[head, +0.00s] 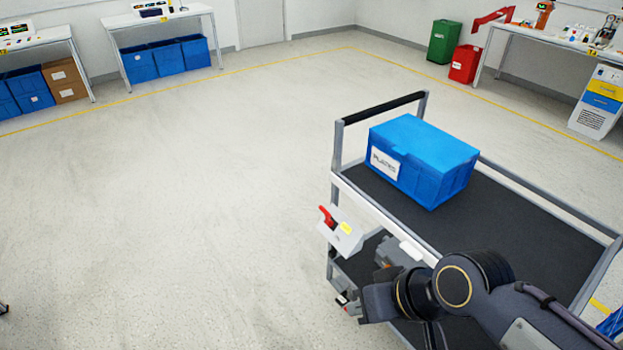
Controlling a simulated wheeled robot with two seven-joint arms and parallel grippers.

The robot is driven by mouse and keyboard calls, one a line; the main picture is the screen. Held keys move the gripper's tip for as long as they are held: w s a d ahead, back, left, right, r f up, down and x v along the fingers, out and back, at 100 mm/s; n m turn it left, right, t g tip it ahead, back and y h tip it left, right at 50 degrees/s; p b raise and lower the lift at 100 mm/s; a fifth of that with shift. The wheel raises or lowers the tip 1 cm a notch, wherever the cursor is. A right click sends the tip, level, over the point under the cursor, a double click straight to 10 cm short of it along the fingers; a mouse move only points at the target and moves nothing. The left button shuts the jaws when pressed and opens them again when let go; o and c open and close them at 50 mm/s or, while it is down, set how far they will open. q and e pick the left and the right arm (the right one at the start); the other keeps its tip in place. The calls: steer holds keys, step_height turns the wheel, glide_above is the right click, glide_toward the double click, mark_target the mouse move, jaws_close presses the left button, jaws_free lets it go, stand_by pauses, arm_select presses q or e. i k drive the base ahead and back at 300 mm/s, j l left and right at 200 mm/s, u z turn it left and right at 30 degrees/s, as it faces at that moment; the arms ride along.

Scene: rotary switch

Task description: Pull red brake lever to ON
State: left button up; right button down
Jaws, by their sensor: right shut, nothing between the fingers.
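The red lever (327,217) sits on a pale bracket with a yellow label (346,228), fixed to the near left corner of a grey cart (333,235). The lever points up and to the left. My right gripper (387,264) is beside the cart's near side, right of and below the lever and apart from it. It is shut and holds nothing. My right wrist and forearm cover part of the gripper and the cart's lower near side. My left gripper is out of view.
A blue lidded box (425,155) labelled PLATES stands on the cart's black top shelf (500,225). The cart has a black push handle (385,107). Open floor lies left of the cart. Benches, a green bin (444,41) and a red bin (464,64) stand far back.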

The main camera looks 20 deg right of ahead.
mark_target(327, 215)
steer(key=i+j+z, duration=0.1)
steer(key=i+z, duration=0.2)
steer(key=i, duration=0.25)
steer(key=i+j+z, duration=0.35)
steer(key=i, duration=0.25)
steer(key=i+j+z, duration=0.3)
steer(key=i, duration=0.2)
